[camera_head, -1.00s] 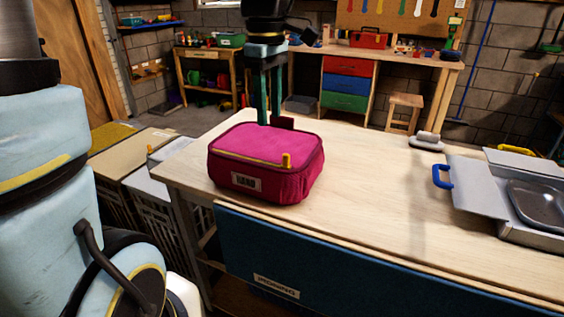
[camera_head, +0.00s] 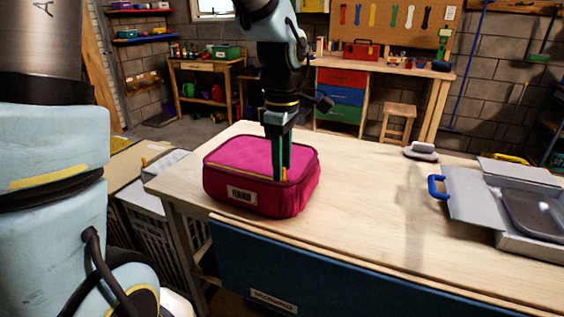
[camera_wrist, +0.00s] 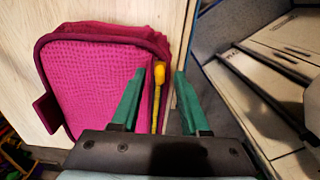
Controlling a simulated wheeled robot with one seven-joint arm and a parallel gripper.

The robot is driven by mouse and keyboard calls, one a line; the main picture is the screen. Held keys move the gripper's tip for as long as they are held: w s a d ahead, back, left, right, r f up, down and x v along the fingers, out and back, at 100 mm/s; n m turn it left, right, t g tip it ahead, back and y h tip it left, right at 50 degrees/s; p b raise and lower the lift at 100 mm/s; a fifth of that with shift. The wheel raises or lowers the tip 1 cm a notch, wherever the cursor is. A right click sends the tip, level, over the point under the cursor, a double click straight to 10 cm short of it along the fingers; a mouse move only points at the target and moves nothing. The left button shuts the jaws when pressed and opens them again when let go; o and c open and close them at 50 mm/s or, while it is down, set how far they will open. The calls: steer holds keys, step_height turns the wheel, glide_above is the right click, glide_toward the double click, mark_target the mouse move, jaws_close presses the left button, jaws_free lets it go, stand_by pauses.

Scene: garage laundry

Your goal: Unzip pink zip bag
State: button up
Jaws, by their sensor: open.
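The pink zip bag (camera_head: 262,160) lies on the wooden table near its left end, with a white label on its front side. A yellow zipper runs along the front top edge, and its yellow pull (camera_wrist: 158,72) stands up at the right end in the head view. My gripper (camera_head: 282,176) points down over the front right corner of the bag. The fingers partly hide the pull in the head view. The bag appears closed.
The wooden table (camera_head: 365,215) is clear to the right of the bag. Farther right are an iron-like object (camera_head: 421,152) and an open grey case (camera_head: 470,205) with a blue handle. A workbench with coloured drawers (camera_head: 340,95) stands behind.

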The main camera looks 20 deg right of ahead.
steer(key=shift+f, duration=0.25)
jaws_close()
stand_by(1.4)
